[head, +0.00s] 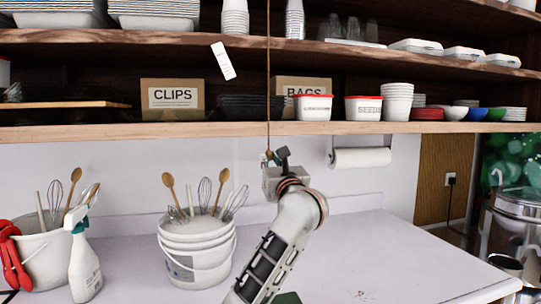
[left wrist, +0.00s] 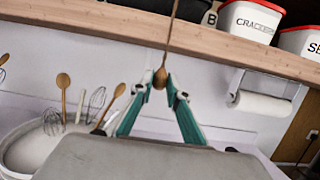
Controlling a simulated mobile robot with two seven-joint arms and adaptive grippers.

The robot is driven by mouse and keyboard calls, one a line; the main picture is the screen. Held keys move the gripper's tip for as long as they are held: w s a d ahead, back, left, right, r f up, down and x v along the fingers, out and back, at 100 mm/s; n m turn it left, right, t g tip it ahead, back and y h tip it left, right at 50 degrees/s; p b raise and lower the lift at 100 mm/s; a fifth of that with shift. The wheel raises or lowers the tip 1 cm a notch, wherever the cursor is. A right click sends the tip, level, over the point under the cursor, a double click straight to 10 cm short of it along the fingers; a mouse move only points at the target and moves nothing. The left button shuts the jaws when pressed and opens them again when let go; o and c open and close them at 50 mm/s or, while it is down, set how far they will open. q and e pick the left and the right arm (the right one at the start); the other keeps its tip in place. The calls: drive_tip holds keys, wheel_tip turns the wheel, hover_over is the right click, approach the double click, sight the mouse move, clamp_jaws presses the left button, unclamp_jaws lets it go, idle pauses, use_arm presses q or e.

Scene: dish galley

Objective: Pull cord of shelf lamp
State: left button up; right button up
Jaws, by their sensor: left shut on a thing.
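The lamp's pull cord (head: 268,75) hangs straight down in front of the shelves in the head view; the lamp itself is out of view. In the left wrist view the cord (left wrist: 171,35) ends in a brown wooden knob (left wrist: 160,76). My left gripper (head: 269,157) is at the cord's lower end, just below the lowest shelf. In the left wrist view its teal fingers (left wrist: 160,84) are shut on the knob, one on each side. My right gripper is not in view.
The lowest shelf edge (head: 190,131) runs just above my left gripper. A bucket of utensils (head: 198,262) and a spray bottle (head: 84,265) stand on the counter at left. A paper towel roll (head: 361,158) hangs to the right. The counter (head: 400,250) right of my arm is clear.

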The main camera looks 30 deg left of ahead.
use_arm(q)
drive_tip(key=shift+f, duration=0.3)
drive_tip(key=shift+r, duration=0.2)
drive_tip(key=shift+r+p, duration=0.45)
drive_tip(key=shift+r, duration=0.05)
drive_tip(key=o, duration=1.1)
